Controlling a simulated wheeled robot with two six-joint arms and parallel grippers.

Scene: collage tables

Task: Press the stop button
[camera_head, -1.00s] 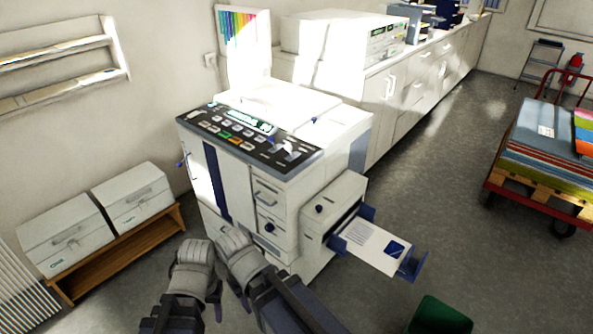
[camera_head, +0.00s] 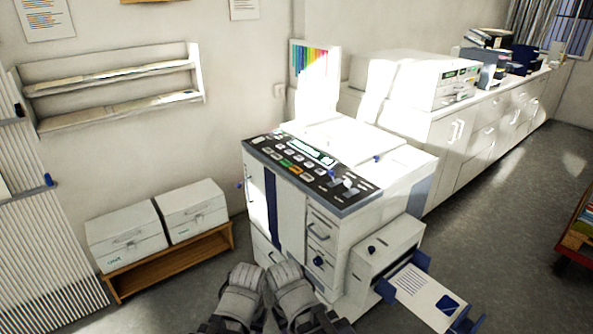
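The white copier-like machine (camera_head: 290,215) stands in the middle of the view. Its dark control panel (camera_head: 345,198) slopes along the top front edge, with a small lit display (camera_head: 311,151) and rows of buttons. Among them are a green button (camera_head: 286,163) and an orange-red button (camera_head: 297,170). The labels are too small to read, so I cannot tell which is the stop button. My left gripper (camera_head: 245,277) and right gripper (camera_head: 286,272) are side by side at the bottom, below the panel and apart from it. Their fingers cannot be made out.
An output tray (camera_head: 425,297) with a printed sheet sticks out at the machine's lower right. Two white boxes (camera_head: 125,237) sit on a low wooden bench (camera_head: 175,265) at left. A white counter (camera_head: 480,140) runs along the back.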

